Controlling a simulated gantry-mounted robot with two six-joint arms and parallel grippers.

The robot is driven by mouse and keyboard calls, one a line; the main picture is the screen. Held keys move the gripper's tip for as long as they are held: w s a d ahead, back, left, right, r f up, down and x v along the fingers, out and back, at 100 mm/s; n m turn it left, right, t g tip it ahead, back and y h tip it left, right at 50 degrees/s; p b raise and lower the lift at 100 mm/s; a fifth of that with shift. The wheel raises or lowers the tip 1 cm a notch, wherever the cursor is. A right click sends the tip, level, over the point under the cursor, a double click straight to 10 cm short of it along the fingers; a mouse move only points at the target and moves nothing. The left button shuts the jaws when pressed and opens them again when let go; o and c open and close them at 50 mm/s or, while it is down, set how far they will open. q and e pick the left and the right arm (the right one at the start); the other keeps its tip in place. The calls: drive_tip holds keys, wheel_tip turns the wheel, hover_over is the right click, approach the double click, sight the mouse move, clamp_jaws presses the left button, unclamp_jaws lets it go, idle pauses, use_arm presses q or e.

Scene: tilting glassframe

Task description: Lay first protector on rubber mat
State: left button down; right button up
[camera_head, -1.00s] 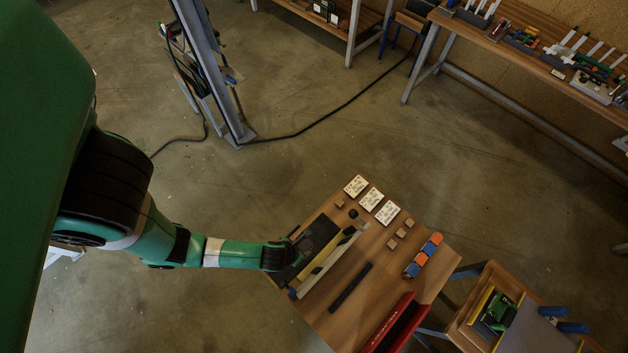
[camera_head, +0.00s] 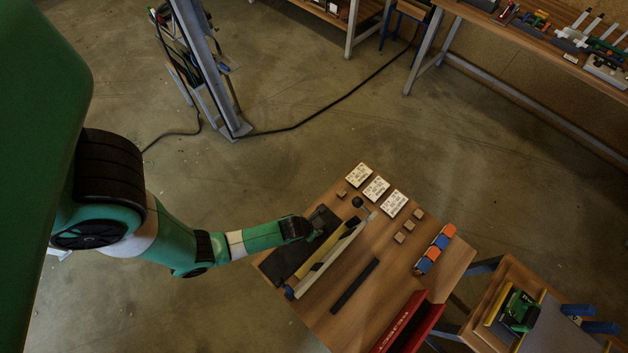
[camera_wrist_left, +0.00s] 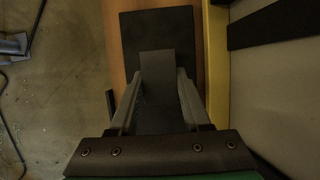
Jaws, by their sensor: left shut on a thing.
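The dark rubber mat (camera_head: 286,264) lies along the left side of the wooden table; it also shows in the left wrist view (camera_wrist_left: 180,28). My left gripper (camera_head: 318,234) is over the mat's far half. In the left wrist view, its two fingers (camera_wrist_left: 158,95) are shut on a flat, dark grey protector (camera_wrist_left: 158,72). The protector overlaps the mat in that view; I cannot tell whether it touches it. In the head view my gripper hides it. My right gripper is not in view.
A yellow-edged frame piece (camera_head: 322,266) lies right beside the mat. A dark strip (camera_head: 355,286), white cards (camera_head: 376,188), small wooden blocks (camera_head: 399,238), an orange and blue row (camera_head: 435,249) and a red tray (camera_head: 406,325) occupy the rest of the table.

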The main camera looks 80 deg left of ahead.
use_arm(q)
drive_tip(key=shift+c, duration=1.8)
unclamp_jaws()
drive_tip(key=p+v, duration=0.9)
drive_tip(key=v, duration=0.3)
drive_tip(key=shift+p, duration=0.4)
drive_tip(key=shift+w+a+r, duration=0.1)
drive_tip(key=shift+w+r, duration=0.05)
